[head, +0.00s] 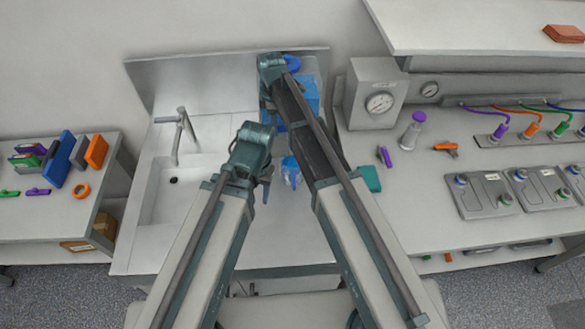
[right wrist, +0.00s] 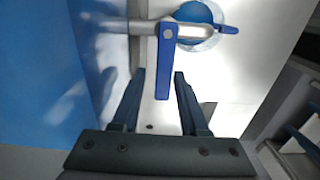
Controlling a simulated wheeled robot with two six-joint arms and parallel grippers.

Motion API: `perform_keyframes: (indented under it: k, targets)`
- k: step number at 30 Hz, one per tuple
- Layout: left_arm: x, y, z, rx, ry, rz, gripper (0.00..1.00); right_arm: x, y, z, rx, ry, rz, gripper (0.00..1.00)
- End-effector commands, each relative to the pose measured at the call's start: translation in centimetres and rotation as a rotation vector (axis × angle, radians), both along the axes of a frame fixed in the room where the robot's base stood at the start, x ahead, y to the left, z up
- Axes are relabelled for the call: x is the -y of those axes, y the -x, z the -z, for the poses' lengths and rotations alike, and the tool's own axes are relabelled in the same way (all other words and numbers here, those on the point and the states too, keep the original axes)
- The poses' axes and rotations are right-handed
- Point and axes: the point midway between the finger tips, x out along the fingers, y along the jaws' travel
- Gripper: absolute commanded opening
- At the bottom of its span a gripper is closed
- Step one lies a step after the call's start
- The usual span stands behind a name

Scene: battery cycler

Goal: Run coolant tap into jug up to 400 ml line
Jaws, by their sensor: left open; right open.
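The blue coolant container (head: 306,92) stands at the back right of the steel sink unit, partly hidden by my right arm. In the right wrist view its tap has a grey pipe (right wrist: 128,27) and a blue lever (right wrist: 166,65), set crosswise to the pipe. My right gripper (right wrist: 160,73) is open, with the lever between its fingers; the head view hides it. The clear jug (head: 291,176) stands on the worktop and shows blue; its rim (right wrist: 197,42) appears below the spout. Its scale lines are unreadable. My left gripper (head: 266,187) is open, just left of the jug.
The sink basin (head: 172,195) with a grey faucet (head: 181,130) lies left of my arms. A right bench holds a gauge box (head: 377,88), a purple-capped bottle (head: 412,132) and a teal block (head: 369,179) near its left edge. A left table (head: 92,213) holds coloured parts.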

Motion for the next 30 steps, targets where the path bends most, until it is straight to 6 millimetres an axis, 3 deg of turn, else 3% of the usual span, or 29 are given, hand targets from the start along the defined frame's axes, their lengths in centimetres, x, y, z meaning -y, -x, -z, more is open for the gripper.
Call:
perform_keyframes:
  k: [1,15,30]
  targets:
    - [0.0,0.0,-1.3,0.000,0.000,-0.001,0.50,0.0,-0.3,-1.3,0.004,0.000,0.002,0.44]
    - [0.0,0.1,-6.4,-0.002,-0.001,0.003,0.50,0.0,-0.7,-6.4,0.006,-0.001,0.003,0.44]
    - [0.0,0.1,-6.2,-0.002,-0.001,0.003,0.50,0.0,-0.4,-6.2,0.002,0.000,0.001,0.44]
